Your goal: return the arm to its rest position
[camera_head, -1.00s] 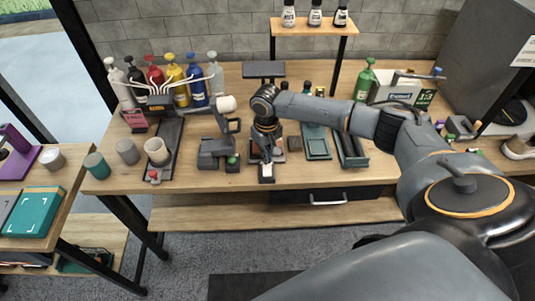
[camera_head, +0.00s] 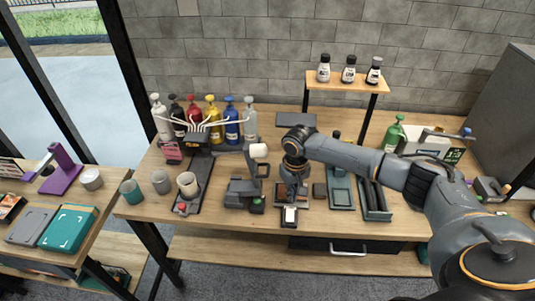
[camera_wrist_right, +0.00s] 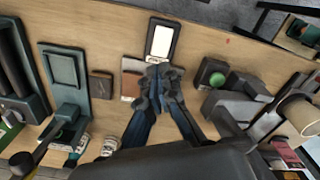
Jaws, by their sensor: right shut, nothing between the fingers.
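My right arm reaches in from the right in the head view. Its gripper (camera_head: 291,200) points down over the front middle of the wooden workbench (camera_head: 235,228). In the right wrist view the two fingers of the gripper (camera_wrist_right: 158,82) are together with nothing between them. They are just beside a small dark device with a white face (camera_wrist_right: 160,42), which also shows in the head view (camera_head: 290,216). I cannot tell whether they touch it. A brown pad (camera_wrist_right: 130,86) lies partly under the fingers. My left gripper is not in view.
A grey machine with a green button (camera_head: 257,206) stands left of the gripper. A brown block (camera_head: 319,190) and a green tray (camera_head: 341,193) lie to its right.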

